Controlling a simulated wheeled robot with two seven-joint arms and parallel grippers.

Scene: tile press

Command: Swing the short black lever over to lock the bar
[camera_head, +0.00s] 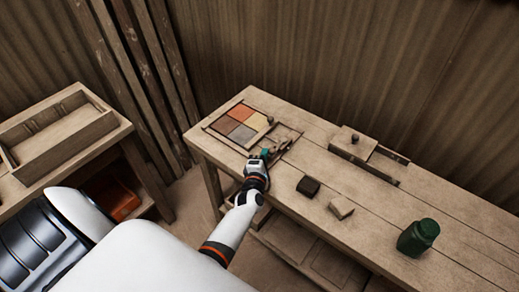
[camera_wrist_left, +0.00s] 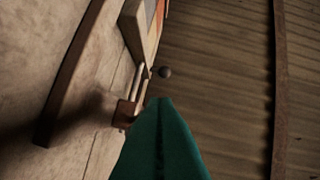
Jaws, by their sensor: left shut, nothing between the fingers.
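A framed set of coloured tiles (camera_head: 236,125) lies at the bench's far left end, with a pale wooden bar (camera_head: 260,133) along its right side. A small dark round knob (camera_head: 270,119) stands near the bar's far end. In the left wrist view a dark round knob (camera_wrist_left: 165,72) shows just beyond my fingertips, beside metal rods and a small brown block (camera_wrist_left: 125,113). I cannot tell which part is the short black lever. My left gripper (camera_head: 267,154) has green fingers, shut and empty, just right of the tile frame. My right gripper is out of view.
A dark block (camera_head: 308,187), a pale block (camera_head: 341,207) and a green jar (camera_head: 418,237) stand on the bench. A wooden fixture with a knob (camera_head: 355,140) is near the back edge. A wooden tray (camera_head: 62,140) sits on another table at left.

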